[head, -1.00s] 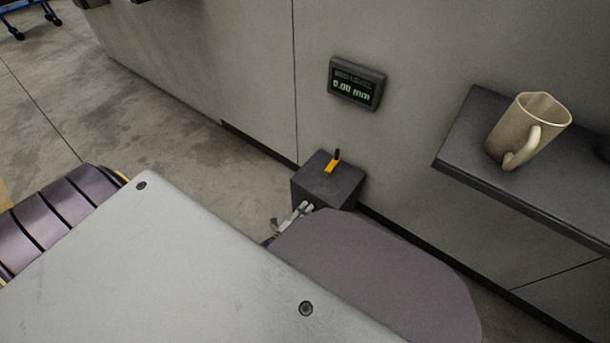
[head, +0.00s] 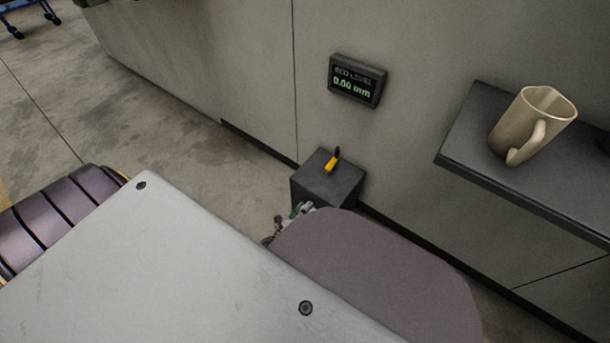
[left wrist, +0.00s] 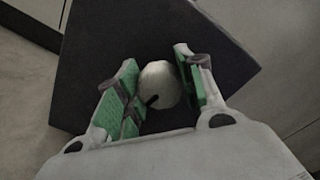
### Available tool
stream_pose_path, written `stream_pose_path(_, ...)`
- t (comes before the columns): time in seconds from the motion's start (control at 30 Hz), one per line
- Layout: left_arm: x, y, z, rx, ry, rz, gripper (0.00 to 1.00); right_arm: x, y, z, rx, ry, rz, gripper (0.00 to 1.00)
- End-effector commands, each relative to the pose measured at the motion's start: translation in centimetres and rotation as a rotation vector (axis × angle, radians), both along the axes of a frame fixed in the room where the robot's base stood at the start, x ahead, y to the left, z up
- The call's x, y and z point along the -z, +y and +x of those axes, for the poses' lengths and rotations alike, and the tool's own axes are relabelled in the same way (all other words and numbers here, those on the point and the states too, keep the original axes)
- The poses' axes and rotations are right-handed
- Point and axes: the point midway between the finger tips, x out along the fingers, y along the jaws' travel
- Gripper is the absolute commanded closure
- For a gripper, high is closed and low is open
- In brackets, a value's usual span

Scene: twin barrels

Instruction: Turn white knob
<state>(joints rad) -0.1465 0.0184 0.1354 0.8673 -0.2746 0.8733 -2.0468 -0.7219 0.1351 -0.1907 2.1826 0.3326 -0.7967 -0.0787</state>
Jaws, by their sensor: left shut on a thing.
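The white knob (left wrist: 160,84) shows in the left wrist view as a pale round cap with a short dark mark near its lower edge. It sits against the face of a dark box (left wrist: 85,60). My left gripper (left wrist: 157,68) has its green-padded fingers on either side of the knob and is shut on it. In the head view the left gripper (head: 298,212) shows only partly, at the near side of the dark box (head: 322,185), and the knob is hidden there. My right gripper is in neither view.
A small display (head: 357,82) on the grey wall reads 0.00 mm. A yellow and black lever (head: 333,161) stands on top of the box. A beige mug (head: 530,128) rests on a dark shelf (head: 470,125) at right. Open concrete floor lies at left.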

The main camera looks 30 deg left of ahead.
Motion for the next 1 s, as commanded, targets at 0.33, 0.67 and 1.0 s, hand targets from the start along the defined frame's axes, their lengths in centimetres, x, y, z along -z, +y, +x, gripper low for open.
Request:
stream_pose_path(0.33, 0.13, -0.07, -0.05, 0.001, 0.003, 0.005, 0.86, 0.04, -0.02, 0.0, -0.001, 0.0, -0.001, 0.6)
stream_pose_path(0.67, 0.06, -0.02, -0.02, 0.0, 0.001, 0.004, 0.4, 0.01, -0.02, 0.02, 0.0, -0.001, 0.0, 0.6)
stream_pose_path(1.0, 0.04, 0.02, -0.24, 0.0, 0.001, 0.004, 0.4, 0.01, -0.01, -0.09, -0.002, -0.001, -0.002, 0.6)
